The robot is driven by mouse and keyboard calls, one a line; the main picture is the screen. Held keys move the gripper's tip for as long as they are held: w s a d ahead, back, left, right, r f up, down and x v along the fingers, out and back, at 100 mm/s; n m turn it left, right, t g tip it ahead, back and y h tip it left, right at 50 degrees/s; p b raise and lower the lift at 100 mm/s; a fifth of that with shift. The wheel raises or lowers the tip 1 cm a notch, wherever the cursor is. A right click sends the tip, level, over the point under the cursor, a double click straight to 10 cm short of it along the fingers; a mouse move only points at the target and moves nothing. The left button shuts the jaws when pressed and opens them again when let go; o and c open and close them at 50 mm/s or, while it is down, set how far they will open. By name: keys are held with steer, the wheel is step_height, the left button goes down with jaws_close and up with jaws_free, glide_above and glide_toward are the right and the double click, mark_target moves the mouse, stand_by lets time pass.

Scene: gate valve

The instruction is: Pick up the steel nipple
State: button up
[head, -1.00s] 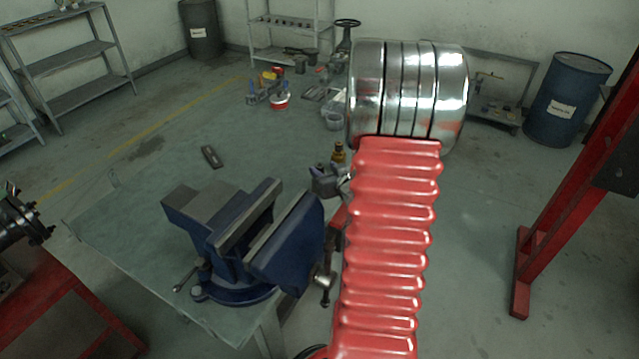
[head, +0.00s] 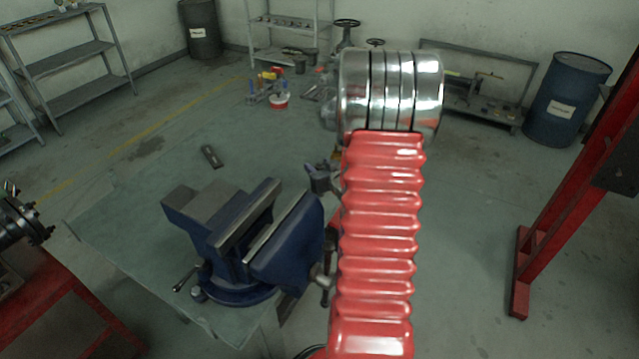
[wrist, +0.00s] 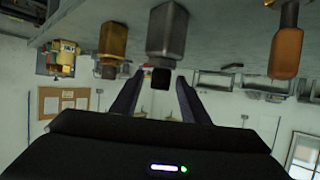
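I cannot surely pick out the steel nipple. A small dark grey elongated piece (head: 211,156) lies on the workbench (head: 130,215) in the head view; whether it is the nipple is unclear. In the wrist view, which appears upside down, my gripper (wrist: 158,88) is open with its two dark fingers apart. A grey bottle-like object (wrist: 167,30) with a dark square end (wrist: 160,78) shows beyond and between the fingers. I see no contact with it. In the head view my gripper (head: 322,178) is mostly hidden behind my red arm.
A blue bench vise (head: 240,240) stands at the bench's front. The wrist view shows amber bottles (wrist: 113,42) on either side of the grey object and a yellow item (wrist: 62,58). A red-and-white tub (head: 279,101) and tools stand at the far end. Bench left of the vise is mostly clear.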

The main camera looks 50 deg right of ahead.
jaws_close()
stand_by(1.2)
